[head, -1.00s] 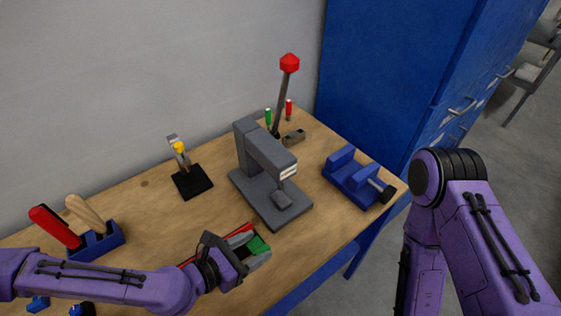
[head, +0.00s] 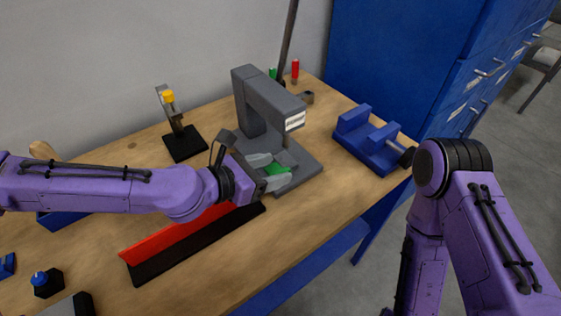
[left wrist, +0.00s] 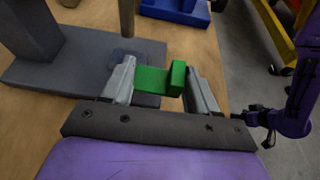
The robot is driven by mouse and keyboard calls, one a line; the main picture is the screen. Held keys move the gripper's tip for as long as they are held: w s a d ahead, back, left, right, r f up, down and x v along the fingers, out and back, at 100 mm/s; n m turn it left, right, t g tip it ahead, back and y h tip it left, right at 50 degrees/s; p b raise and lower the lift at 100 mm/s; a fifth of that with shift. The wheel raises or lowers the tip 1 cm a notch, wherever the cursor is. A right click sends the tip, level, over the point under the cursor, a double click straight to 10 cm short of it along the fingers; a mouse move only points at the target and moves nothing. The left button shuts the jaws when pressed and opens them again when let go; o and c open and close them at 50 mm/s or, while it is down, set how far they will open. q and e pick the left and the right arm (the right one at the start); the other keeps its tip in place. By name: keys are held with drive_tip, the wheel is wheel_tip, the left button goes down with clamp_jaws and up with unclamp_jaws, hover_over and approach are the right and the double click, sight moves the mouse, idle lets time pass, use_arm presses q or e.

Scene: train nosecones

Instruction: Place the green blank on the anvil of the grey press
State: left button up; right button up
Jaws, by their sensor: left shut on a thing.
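The green blank (head: 277,170) is held between the grey fingers of my left gripper (head: 272,172). In the left wrist view the green blank (left wrist: 160,80) shows as a stepped block between the fingertips. The grey press (head: 265,100) stands in the middle of the bench. My left gripper is at the front of its base, below the head. The anvil (left wrist: 128,56) shows as a darker pad just beyond the blank, under the ram (left wrist: 127,18). In the head view the gripper hides most of it. A dark end of my right arm (left wrist: 262,122) shows small in the left wrist view.
A long red and black bar (head: 180,235) lies on the bench below my left arm. A blue vise (head: 368,140) stands right of the press. A black-based toggle clamp (head: 184,142) stands to its left. A blue cabinet (head: 400,60) is behind.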

use_arm(q)
drive_tip(key=p, duration=0.1)
hover_over(281, 162)
drive_tip(key=s, duration=0.2)
drive_tip(key=shift+a, duration=0.3)
drive_tip(key=shift+w+d, duration=0.25)
drive_tip(key=shift+w, duration=0.4)
drive_tip(key=f, duration=0.2)
drive_tip(key=f+p, duration=0.1)
drive_tip(key=shift+w+f, duration=0.3)
drive_tip(key=shift+s+f+b, duration=0.1)
drive_tip(key=shift+f+b, duration=0.05)
drive_tip(key=shift+b, duration=0.15)
drive_tip(key=o, duration=1.1)
